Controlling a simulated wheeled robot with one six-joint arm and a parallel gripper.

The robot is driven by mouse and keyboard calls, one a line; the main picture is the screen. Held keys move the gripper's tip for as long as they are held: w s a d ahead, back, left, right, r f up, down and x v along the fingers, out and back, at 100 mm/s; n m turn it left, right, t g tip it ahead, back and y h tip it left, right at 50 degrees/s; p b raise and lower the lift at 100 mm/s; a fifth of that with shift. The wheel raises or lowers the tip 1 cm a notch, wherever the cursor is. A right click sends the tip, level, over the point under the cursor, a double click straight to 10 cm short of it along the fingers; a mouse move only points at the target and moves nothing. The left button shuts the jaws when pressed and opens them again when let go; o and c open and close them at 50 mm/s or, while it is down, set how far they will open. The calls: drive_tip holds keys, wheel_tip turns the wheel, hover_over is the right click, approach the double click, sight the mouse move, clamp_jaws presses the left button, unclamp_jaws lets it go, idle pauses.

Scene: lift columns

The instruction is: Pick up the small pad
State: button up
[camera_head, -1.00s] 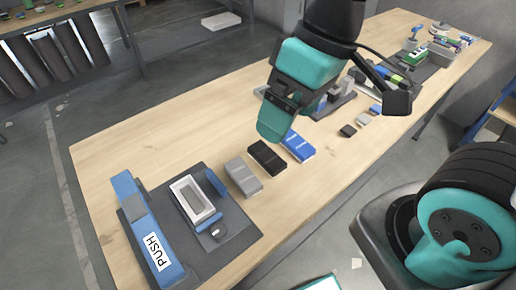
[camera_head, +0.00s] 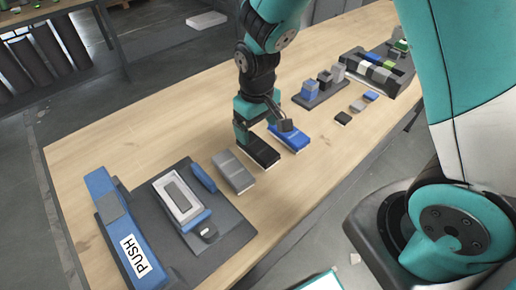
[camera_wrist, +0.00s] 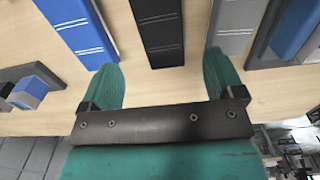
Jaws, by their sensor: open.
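Three small pads lie in a row toward the right table edge in the head view: a black one (camera_head: 342,118), a grey one (camera_head: 357,105) and a blue one (camera_head: 371,96). Three larger flat pads lie left of them: grey (camera_head: 233,173), black (camera_head: 260,151) and blue (camera_head: 291,138). My gripper (camera_head: 262,130) is over the larger black pad, pointing down. In the wrist view my gripper (camera_wrist: 160,65) is open and empty, its teal fingers apart, with the larger black pad (camera_wrist: 158,30) between their lines. Whether the fingers touch it I cannot tell.
A blue PUSH bar (camera_head: 118,225) and a dark plate (camera_head: 235,228) with a white-framed fixture (camera_head: 178,197) stand at the near left. A dark tray (camera_head: 325,97) with several blocks is behind the larger pads.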

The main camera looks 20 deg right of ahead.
sight(256, 145)
drive_tip(key=shift+a+f+p, duration=0.15)
drive_tip(key=shift+f+p, duration=0.55)
drive_tip(key=shift+f, duration=2.85)
drive_tip(key=shift+c, duration=0.4)
drive_tip(key=c, duration=1)
